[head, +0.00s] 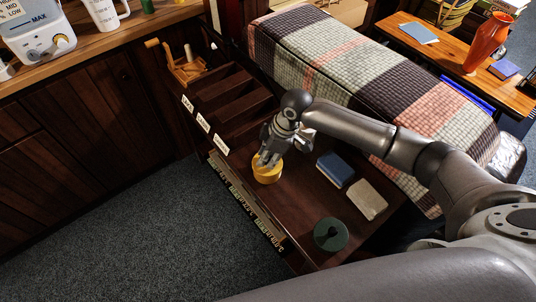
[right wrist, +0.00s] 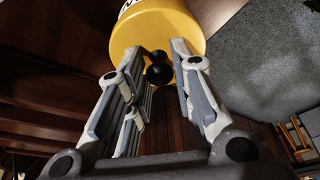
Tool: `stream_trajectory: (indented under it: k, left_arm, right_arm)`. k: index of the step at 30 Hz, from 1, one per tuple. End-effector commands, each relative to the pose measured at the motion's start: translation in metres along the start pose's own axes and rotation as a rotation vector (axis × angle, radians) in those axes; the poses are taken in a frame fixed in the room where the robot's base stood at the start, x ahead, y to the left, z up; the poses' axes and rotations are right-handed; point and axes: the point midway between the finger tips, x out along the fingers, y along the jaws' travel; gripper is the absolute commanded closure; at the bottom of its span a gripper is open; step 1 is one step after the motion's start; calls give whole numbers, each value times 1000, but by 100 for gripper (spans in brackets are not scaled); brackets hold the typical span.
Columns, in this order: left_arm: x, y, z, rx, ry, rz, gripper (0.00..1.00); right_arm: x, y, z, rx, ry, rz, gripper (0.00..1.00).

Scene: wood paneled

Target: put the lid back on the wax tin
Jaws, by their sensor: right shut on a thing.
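A yellow round tin (head: 266,175) is under my right gripper (head: 262,160) on the dark wooden top in the head view. The right wrist view shows its yellow face (right wrist: 140,38), with a black knob (right wrist: 158,74) between the fingers of my right gripper (right wrist: 180,62). A bit of pale label with black marks shows at the top edge there. The gripper is shut on the knob. I cannot tell whether the yellow face is a separate lid or whether there is a gap below it. My left gripper is not in view.
A green disc (head: 322,240) with a dark middle lies near the front right of the top. A blue book (head: 335,168) and a grey-beige block (head: 366,200) lie right of the tin. Labelled open compartments (head: 235,97) are behind it; a quilted bench (head: 340,75) stands beyond.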

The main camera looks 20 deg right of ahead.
Motion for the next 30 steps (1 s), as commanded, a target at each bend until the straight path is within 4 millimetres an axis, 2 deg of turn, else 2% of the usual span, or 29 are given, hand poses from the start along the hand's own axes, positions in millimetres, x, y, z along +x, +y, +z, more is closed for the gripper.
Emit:
stream_trajectory:
  k: [30]
  left_arm:
    - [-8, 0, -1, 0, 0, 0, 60]
  right_arm:
    - [0, 0, 0, 0, 0, 0, 100]
